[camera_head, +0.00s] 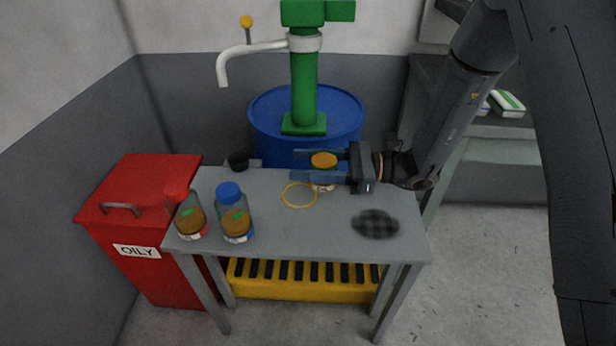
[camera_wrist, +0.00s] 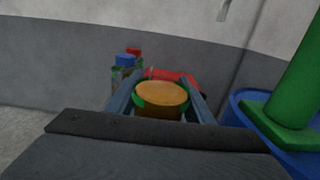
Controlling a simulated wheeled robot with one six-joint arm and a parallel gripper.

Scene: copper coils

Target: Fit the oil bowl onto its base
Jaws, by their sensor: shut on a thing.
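My gripper (camera_head: 302,164) is shut on the oil bowl (camera_head: 323,160), a small round bowl with an amber top face and a pale lower part. The bowl is upright at the table's back edge, in front of the blue drum; I cannot tell if it touches the tabletop. In the wrist view the bowl (camera_wrist: 160,96) sits between both fingers, with green on its sides. A small black round part on a grey block (camera_head: 238,162), possibly the base, is at the table's back left, apart from the bowl. A yellow ring (camera_head: 299,195) lies flat on the table.
Two bottles, red-capped (camera_head: 189,215) and blue-capped (camera_head: 234,215), stand at the grey table's (camera_head: 290,225) left. A dark checked patch (camera_head: 375,224) is at right. The blue drum (camera_head: 350,115) with green pump (camera_head: 305,90) is behind; a red OILY bin (camera_head: 135,215) is left.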

